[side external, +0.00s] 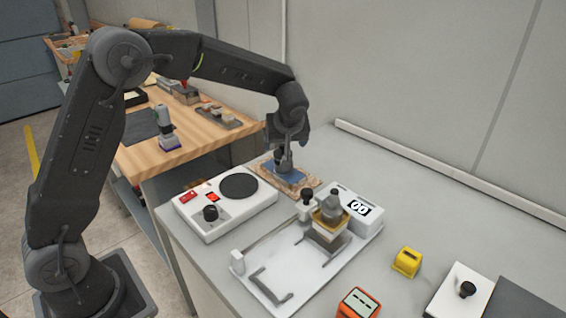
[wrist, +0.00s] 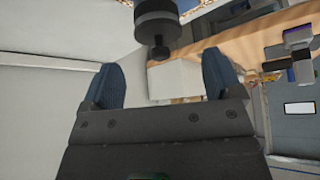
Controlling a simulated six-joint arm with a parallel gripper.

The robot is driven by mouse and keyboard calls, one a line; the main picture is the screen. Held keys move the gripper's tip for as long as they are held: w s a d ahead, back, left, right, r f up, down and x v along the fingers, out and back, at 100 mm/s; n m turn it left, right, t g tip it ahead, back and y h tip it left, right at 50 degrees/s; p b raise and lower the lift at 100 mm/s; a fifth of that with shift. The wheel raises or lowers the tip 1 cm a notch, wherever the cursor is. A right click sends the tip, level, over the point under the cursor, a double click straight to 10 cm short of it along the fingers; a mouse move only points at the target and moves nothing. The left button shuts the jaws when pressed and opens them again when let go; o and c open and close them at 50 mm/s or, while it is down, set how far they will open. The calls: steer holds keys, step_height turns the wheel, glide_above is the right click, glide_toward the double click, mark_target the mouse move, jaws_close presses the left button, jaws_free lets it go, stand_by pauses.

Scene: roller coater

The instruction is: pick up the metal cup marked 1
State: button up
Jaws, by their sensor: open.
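I cannot make out a cup marked 1 for certain; no such number is readable on any cup. In the side external view a grey, rounded metal piece (side external: 333,203) sits on a tan block on the white coater tray (side external: 272,283). My gripper (side external: 285,166) is low over a blue patch on a brown board, behind the coater. In the wrist view my gripper (wrist: 160,64) has its two dark blue fingers spread apart, with nothing visibly held between them. A dark cylinder (wrist: 157,30) with a narrower end shows beyond the fingers; I cannot tell what it is.
A white hotplate (side external: 202,218) with a dark round plate stands left of the board. A yellow block (side external: 407,262), an orange-red device (side external: 358,303) and a white box with a black knob (side external: 462,291) are at front right. The grey bench is clear along the wall.

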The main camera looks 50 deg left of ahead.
mark_target(284, 147)
steer(key=shift+x, duration=2.7)
steer(key=shift+s+d, duration=0.15)
steer(key=shift+d, duration=0.05)
steer(key=c, duration=1.1)
steer(key=shift+c, duration=0.8)
steer(key=shift+r, duration=0.1)
